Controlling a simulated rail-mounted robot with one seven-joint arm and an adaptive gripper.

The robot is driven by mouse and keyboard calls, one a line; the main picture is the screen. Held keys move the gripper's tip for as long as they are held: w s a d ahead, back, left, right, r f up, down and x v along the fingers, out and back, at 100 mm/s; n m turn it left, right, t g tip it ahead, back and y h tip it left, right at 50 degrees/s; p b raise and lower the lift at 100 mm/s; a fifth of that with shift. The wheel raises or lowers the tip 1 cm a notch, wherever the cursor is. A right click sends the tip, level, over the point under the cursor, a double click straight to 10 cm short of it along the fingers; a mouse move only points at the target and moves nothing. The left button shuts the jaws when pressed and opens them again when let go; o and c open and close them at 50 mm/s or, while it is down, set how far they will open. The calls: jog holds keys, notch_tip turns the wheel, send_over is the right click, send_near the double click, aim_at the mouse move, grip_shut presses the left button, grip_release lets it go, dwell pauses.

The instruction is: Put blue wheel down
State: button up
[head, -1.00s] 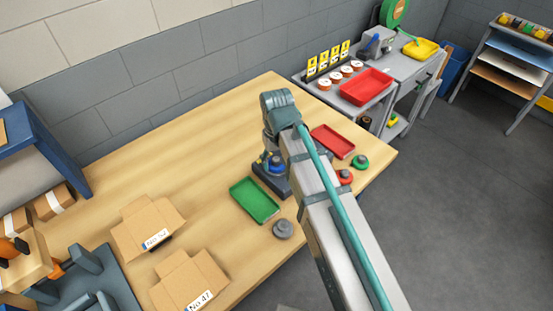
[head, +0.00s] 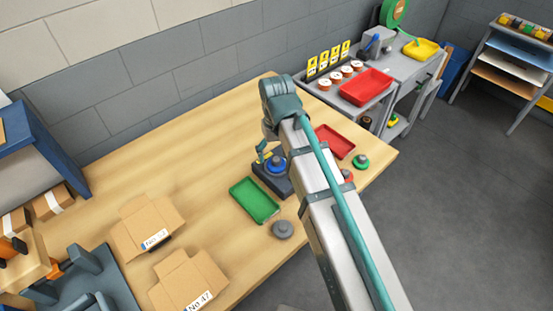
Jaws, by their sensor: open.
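The blue wheel (head: 277,161) sits on a dark square base (head: 273,183) on the wooden table, just above the green tray. A small grey part shows at the wheel's centre. My gripper (head: 262,154) is at the wheel's upper left, partly hidden behind my arm. It is open, and the wheel is not held. I cannot tell whether a finger still touches the wheel.
A green tray (head: 254,200) and a grey wheel (head: 283,229) are near the base. A red tray (head: 335,141), a green wheel (head: 361,161) and a partly hidden red wheel (head: 347,175) lie right of my arm. Cardboard boxes (head: 145,228) stand left. Table behind is clear.

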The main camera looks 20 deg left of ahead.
aim_at(277, 160)
notch_tip(277, 160, up, 9)
jog(key=b, duration=0.1)
dwell(0.3)
dwell(0.4)
